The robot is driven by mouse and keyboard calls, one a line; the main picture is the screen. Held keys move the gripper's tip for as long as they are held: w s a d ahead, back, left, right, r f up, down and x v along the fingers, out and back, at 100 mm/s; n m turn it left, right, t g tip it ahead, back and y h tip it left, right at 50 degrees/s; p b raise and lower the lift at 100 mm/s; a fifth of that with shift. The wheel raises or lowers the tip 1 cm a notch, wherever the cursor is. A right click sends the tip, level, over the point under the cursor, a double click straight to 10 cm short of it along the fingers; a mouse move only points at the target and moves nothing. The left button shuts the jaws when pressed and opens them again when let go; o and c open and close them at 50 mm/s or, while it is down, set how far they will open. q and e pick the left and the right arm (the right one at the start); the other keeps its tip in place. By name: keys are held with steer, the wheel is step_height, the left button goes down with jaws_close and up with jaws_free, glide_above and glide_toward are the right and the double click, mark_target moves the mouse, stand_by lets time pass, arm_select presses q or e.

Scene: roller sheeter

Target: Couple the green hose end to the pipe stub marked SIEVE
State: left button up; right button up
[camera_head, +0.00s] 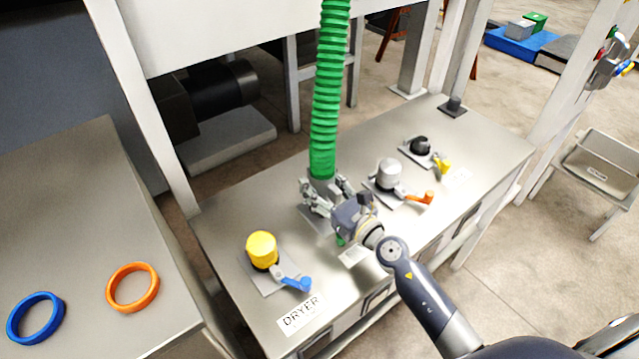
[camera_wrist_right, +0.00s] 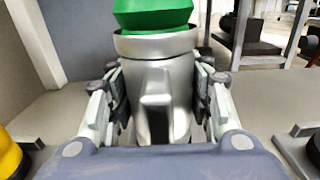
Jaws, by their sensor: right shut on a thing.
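The green ribbed hose (camera_head: 326,100) hangs from above, with its grey metal end (camera_head: 322,183) low over the bench plate between the yellow-capped stub and the grey stub. My right gripper (camera_head: 326,196) is shut on this metal end; the wrist view shows its fingers on both sides of the silver cuff (camera_wrist_right: 158,45). The hose end looks upright. The stub beneath it is hidden by the gripper, and I cannot tell whether they touch. A green part (camera_head: 340,240) shows beside the gripper. The white label (camera_head: 355,254) in front is partly covered and unreadable. My left gripper is out of view.
A yellow-capped stub (camera_head: 262,250) with a blue lever (camera_head: 296,283) stands behind the DRYER label (camera_head: 301,314). A grey stub (camera_head: 389,174) with an orange lever (camera_head: 418,197) and a black stub (camera_head: 420,146) stand to the right. Blue (camera_head: 36,318) and orange rings (camera_head: 132,287) lie left.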

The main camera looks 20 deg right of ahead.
steer(key=shift+f+b, duration=0.3)
stand_by(0.5)
steer(key=o, duration=1.4)
steer(key=shift+o, duration=0.8)
steer(key=shift+f, duration=0.15)
steer(key=v, duration=1.2)
steer(key=shift+s, duration=0.1)
